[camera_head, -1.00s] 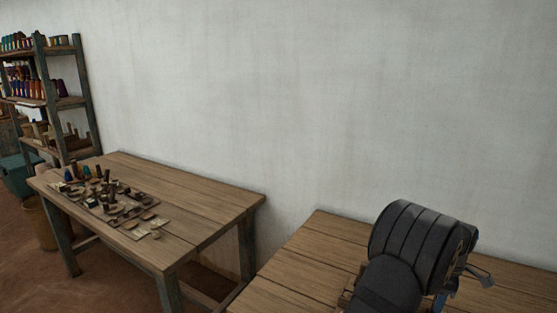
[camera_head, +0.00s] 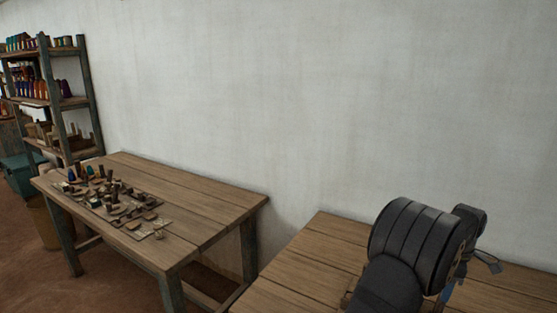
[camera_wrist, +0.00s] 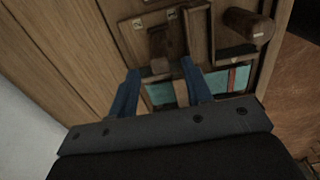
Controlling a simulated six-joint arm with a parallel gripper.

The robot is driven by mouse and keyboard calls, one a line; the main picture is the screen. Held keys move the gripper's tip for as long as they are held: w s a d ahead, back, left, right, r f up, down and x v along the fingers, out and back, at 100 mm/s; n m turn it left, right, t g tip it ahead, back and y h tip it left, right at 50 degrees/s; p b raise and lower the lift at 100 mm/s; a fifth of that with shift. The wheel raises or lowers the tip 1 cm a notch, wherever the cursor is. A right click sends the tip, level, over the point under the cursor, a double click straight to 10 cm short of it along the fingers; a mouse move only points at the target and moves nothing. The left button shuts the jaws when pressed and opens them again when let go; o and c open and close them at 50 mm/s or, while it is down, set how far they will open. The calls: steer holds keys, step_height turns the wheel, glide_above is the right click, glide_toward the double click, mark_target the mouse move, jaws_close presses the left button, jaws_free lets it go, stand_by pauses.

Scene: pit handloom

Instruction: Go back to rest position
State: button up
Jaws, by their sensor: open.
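My gripper (camera_wrist: 160,67) shows in the wrist view with its two blue fingers apart and nothing held between them. The fingers point toward a wooden tray (camera_wrist: 113,37) with compartments on a plank tabletop. A dark wooden peg-like piece (camera_wrist: 168,46) shows beyond the gap between the fingertips, not gripped. In the head view my dark arm is at the lower right, over the near table (camera_head: 300,270), and largely hides the gripper.
A second wooden table (camera_head: 205,200) on the left carries a board of many small pieces (camera_head: 118,205). A shelf of coloured spools (camera_head: 45,88) stands at the far left. A white wall (camera_head: 270,90) runs behind both tables. In the wrist view, a brown cylinder (camera_wrist: 248,24) lies at upper right.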

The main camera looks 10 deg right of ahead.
step_height(320, 180, down, 5)
steer(key=shift+s+a+r, duration=0.1)
steer(key=shift+s+r, duration=0.05)
steer(key=shift+r, duration=0.05)
steer(key=shift+w+d+f, duration=0.1)
steer(key=shift+w+d, duration=0.55)
steer(key=shift+o, duration=0.3)
steer(key=o, duration=1.1)
steer(key=shift+o, duration=0.2)
steer(key=s+a+r+m+h, duration=0.15)
steer(key=a+r+m, duration=0.25)
steer(key=r+m, duration=0.55)
steer(key=s+a+r+m+h, duration=0.1)
steer(key=a+r+m+h, duration=0.25)
steer(key=r+m, duration=0.65)
steer(key=d+f+n, duration=0.1)
steer(key=d+f, duration=0.2)
steer(key=f, duration=0.5)
steer(key=shift+w+f+t+y, duration=0.2)
steer(key=shift+w+t+y, duration=0.15)
steer(key=shift+t+y, duration=0.05)
steer(key=shift+r, duration=0.1)
